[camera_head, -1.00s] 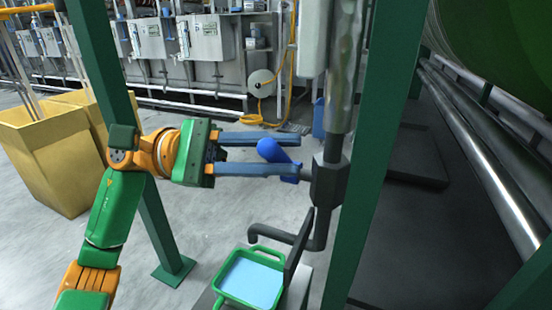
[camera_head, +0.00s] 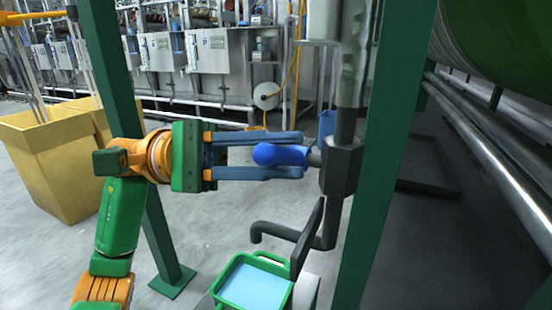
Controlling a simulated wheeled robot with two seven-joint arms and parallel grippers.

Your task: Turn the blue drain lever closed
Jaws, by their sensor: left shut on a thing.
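The blue drain lever (camera_head: 279,155) sticks out to the left from a dark valve body (camera_head: 341,169) on a vertical pipe. It lies roughly level, with its rounded end to the left. My left gripper (camera_head: 301,155) comes in from the left, its two long blue-grey fingers above and below the lever, and is shut on it. Below the valve a dark bent outlet pipe (camera_head: 285,233) points left. My right gripper does not show.
A green tray (camera_head: 240,262) with light blue contents stands below the outlet, beside a dark slanted plate (camera_head: 307,238). Green posts stand left (camera_head: 120,90) and right (camera_head: 385,170) of the valve. Yellow bins (camera_head: 45,160) stand at the left.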

